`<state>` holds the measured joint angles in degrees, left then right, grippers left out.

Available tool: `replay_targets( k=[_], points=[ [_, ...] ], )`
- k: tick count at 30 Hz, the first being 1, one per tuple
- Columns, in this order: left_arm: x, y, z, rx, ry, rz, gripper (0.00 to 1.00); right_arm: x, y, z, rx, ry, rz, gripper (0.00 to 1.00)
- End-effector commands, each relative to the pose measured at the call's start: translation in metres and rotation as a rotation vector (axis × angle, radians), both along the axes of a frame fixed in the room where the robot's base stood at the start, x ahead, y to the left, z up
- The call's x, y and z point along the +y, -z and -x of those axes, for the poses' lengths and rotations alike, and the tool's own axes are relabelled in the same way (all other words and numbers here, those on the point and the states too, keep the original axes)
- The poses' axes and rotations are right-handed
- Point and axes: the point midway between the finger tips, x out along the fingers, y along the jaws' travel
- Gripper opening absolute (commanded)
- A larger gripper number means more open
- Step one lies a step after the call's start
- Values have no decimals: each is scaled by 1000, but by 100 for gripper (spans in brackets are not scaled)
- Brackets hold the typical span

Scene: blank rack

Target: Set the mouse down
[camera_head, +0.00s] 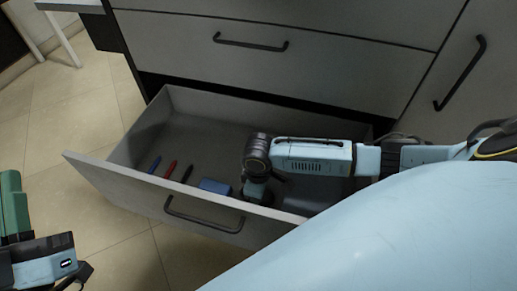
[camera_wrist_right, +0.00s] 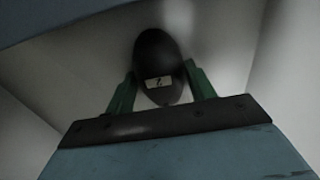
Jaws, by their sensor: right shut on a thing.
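The mouse (camera_wrist_right: 157,55) is dark and rounded with a small white label, seen in the right wrist view. My right gripper (camera_wrist_right: 160,78) has its green fingers on both sides of it and is shut on it. Pale drawer surfaces lie around and behind the mouse; I cannot tell whether it touches the drawer bottom. In the head view my right arm reaches into the open drawer (camera_head: 113,180), and its wrist hides the fingers and the mouse. My left gripper (camera_head: 14,208) is at the left edge, outside the drawer, partly cut off; its opening is unclear.
A blue pen (camera_head: 154,165), a red pen (camera_head: 170,169), a dark pen (camera_head: 187,174) and a blue box (camera_head: 215,187) lie in the drawer's left and front part. The drawer's back left floor is clear. A closed drawer (camera_head: 200,48) is above.

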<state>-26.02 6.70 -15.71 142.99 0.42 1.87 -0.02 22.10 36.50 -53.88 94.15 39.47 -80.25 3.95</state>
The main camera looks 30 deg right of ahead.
Motion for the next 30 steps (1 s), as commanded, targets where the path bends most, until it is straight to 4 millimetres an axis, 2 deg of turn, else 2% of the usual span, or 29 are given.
replay_targets(
  k=[3,4,9,21,26,30],
  points=[
    [0,0,0,5,0,-1,0,0,3,0,1,0,0,31],
    [0,1,0,6,0,-2,0,0,3,0,1,0,1,56],
    [0,1,0,6,0,-2,0,0,3,0,0,0,0,76],
    [0,1,-1,11,-1,-4,0,0,-3,0,-1,0,-1,76],
    [1,18,-9,137,-8,-45,0,0,-14,0,-1,0,-1,76],
    [3,40,-15,279,-16,-90,0,0,-26,0,-1,0,-1,76]
  ],
)
